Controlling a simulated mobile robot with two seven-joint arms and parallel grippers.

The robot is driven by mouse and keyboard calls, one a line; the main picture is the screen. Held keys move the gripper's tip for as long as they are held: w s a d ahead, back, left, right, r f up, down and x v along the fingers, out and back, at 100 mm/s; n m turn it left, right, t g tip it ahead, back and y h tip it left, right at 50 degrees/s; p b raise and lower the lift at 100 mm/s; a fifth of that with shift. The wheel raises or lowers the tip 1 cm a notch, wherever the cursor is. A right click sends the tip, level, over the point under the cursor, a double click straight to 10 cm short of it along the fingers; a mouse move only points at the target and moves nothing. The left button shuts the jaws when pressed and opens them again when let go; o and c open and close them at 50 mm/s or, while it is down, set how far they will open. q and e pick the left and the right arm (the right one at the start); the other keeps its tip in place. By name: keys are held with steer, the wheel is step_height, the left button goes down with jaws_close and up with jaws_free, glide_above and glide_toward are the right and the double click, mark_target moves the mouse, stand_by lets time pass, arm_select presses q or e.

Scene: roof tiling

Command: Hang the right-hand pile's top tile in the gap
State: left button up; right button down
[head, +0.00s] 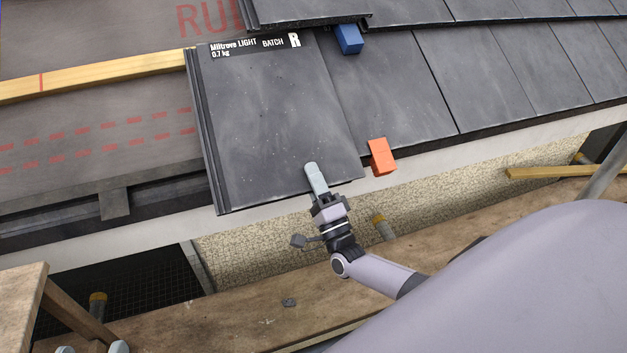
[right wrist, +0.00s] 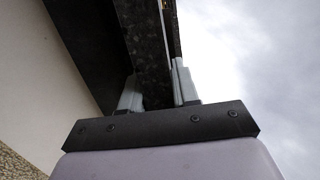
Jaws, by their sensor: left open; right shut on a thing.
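A dark grey tile (head: 270,120) with a white label reading "Miltrove LIGHT BATCH R 0.7 kg" lies along the roof slope in the head view, left of the laid tiles (head: 400,85). Its label end is up by the upper course (head: 300,12), and its left edge covers the end of a timber batten (head: 100,75). My right gripper (head: 315,178) is shut on the tile's lower edge. In the right wrist view its fingers (right wrist: 158,92) stand either side of the edge. Whether the tile rests on the batten is hidden. My left gripper (head: 92,348) is open, low at the left.
A blue block (head: 348,39) and an orange block (head: 380,157) sit just right of the tile. Left of it are bare underlay (head: 90,130) with red marks and a dark eaves strip. A scaffold board (head: 230,315) runs below, with a wooden stand (head: 22,290) at left.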

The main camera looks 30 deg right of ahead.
mark_target(306, 150)
steer(key=shift+w+d+r, duration=0.15)
steer(key=shift+w+r, duration=0.4)
steer(key=shift+r, duration=0.05)
steer(key=shift+w+r, duration=0.2)
steer(key=shift+w, duration=0.05)
steer(key=shift+w+d+r, duration=0.1)
steer(key=shift+w+r, duration=0.1)
steer(key=shift+w, duration=0.05)
stand_by(0.6)
steer(key=shift+w+r, duration=0.2)
steer(key=shift+w, duration=0.1)
steer(key=shift+w+d+r, duration=0.15)
steer(key=shift+w+r, duration=0.05)
steer(key=shift+w, duration=0.05)
steer(key=shift+w+r, duration=0.2)
steer(key=shift+w, duration=0.1)
steer(key=shift+w+d+r, duration=0.15)
steer(key=shift+w+r, duration=0.15)
steer(key=shift+w, duration=0.1)
steer(key=shift+w+d+f, duration=0.1)
steer(key=shift+w+f, duration=0.25)
steer(key=shift+f, duration=0.25)
stand_by(0.5)
steer(key=shift+p, duration=0.3)
